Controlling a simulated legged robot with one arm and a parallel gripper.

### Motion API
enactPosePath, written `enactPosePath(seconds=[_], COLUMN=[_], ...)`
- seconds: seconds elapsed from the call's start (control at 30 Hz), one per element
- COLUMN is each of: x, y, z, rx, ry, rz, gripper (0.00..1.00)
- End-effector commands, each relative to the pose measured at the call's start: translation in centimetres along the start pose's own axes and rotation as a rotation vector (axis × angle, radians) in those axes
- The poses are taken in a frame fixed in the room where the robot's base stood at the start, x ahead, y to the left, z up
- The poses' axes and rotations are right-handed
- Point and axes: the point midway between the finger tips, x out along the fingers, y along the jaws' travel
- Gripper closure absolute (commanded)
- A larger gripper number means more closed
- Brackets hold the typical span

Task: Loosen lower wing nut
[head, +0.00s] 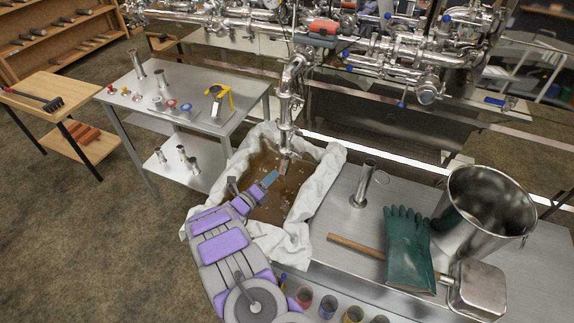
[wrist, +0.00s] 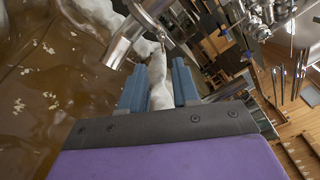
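A shiny steel pipe (head: 287,110) hangs down over a cloth-lined pan of brown syrup (head: 268,205). Clamp joints (head: 286,127) show along it, but the lower wing nut is too small to make out surely. My gripper (head: 270,178) is over the pan, just below and left of the pipe's lower end (head: 284,165). In the wrist view my gripper (wrist: 159,68) has its two blue fingers apart, with only white cloth seen between them. The pipe (wrist: 130,35) appears just beyond the fingertips, toward the left; I see no contact.
White cloth (head: 322,180) drapes over the pan's rim. To the right are green gloves (head: 408,245), a mallet (head: 475,288) and a steel pot (head: 484,215). A metal table (head: 245,85) with fittings stands at left. Steel pipework (head: 390,50) crowds above.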

Motion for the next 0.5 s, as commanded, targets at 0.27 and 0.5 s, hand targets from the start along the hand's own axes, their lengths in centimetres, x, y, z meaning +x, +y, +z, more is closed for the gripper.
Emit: enactPosePath(seconds=[0.27,0.5], x=[6.0,9.0], y=[-0.4,-0.4], z=[-0.7,-0.5], rx=[0.009,0.009], ry=[0.007,0.005], rz=[0.004,0.005], gripper=[0.69,0.69])
